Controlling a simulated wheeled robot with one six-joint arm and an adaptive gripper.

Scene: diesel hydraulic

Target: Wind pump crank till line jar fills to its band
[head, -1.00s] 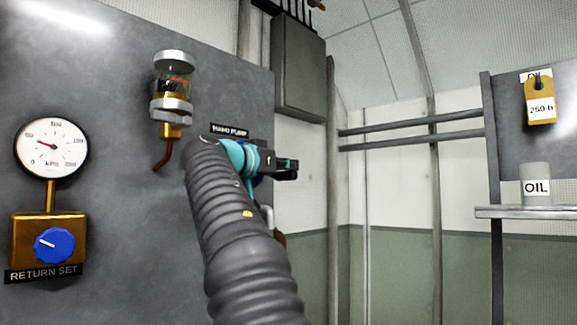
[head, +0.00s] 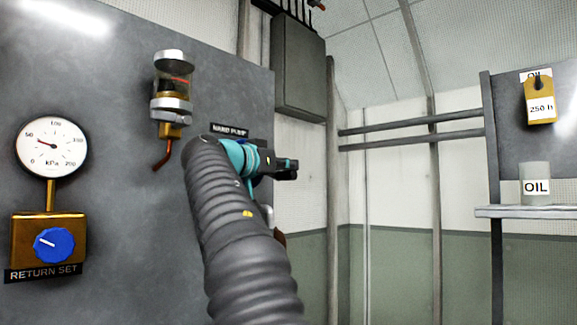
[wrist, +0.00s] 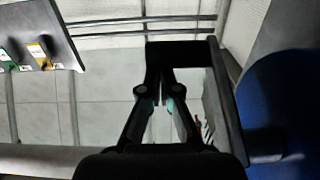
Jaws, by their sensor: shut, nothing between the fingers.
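The line jar (head: 174,88) is a glass cylinder between metal caps, high on the grey panel. A red band (head: 180,79) crosses its upper part, and amber fluid shows low in the glass, below the band. The HAND PUMP label (head: 230,130) is behind my arm, which hides most of the pump. A brown knob (head: 280,239), perhaps the crank's grip, shows partly beside my arm, below my gripper (head: 290,168). My gripper is shut and empty, apart from that knob. In the wrist view its fingers (wrist: 167,88) are together, with a large blue rounded part (wrist: 285,110) to the right.
A kPa gauge (head: 52,147) reads a little above 50. Below it is a blue RETURN SET knob (head: 54,245). A grey box (head: 299,70) hangs above my gripper. At right, an OIL can (head: 536,184) stands on a shelf (head: 520,212), under a yellow tag (head: 540,102). Free room lies between.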

